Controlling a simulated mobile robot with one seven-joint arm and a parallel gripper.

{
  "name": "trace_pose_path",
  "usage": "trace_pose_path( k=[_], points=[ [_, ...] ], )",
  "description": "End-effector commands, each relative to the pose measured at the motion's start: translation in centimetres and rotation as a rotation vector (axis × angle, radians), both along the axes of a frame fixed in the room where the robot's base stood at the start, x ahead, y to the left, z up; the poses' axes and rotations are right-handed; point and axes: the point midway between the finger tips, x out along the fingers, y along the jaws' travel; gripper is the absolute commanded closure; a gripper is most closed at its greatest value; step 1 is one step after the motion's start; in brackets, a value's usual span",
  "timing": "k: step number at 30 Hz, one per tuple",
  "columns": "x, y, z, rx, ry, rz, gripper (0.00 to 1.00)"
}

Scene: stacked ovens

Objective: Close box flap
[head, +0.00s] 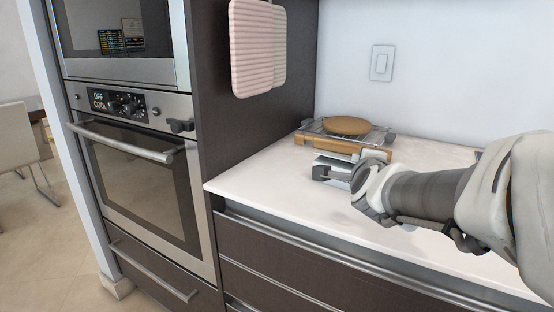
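I cannot make out a box with a flap for certain. A low tan piece (318,144), wooden or cardboard-like, lies on the counter at the edge of a metal rack. My gripper (322,170) is low over the white counter, just in front of the tan piece, reaching in from the right. Its fingers point left and are small in the picture, so I cannot tell whether they are open or hold anything. My wrist and forearm hide the counter behind them on the right.
A metal rack (376,138) bears a round brown board (347,125) near the wall. The white counter (262,178) is clear at its left front. Stacked ovens (145,175) stand to the left. Pink ribbed cloths (257,50) hang on the dark side panel.

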Motion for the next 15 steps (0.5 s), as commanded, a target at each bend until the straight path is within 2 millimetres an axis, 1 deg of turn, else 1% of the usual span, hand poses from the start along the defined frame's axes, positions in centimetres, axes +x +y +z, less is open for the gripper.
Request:
trace_pose_path(
  k=[6, 7, 9, 11, 15],
  points=[
    [0.01, -0.02, 0.08, 0.0, -0.001, 0.0, 1.0],
    [0.01, -0.02, 0.08, 0.0, -0.001, 0.0, 0.69],
    [0.01, -0.02, 0.07, 0.001, -0.001, 0.0, 0.57],
    [0.01, -0.02, 0.06, 0.001, -0.001, 0.0, 0.47],
    [0.0, -0.02, -0.04, 0.001, 0.002, 0.0, 0.47]
  ],
)
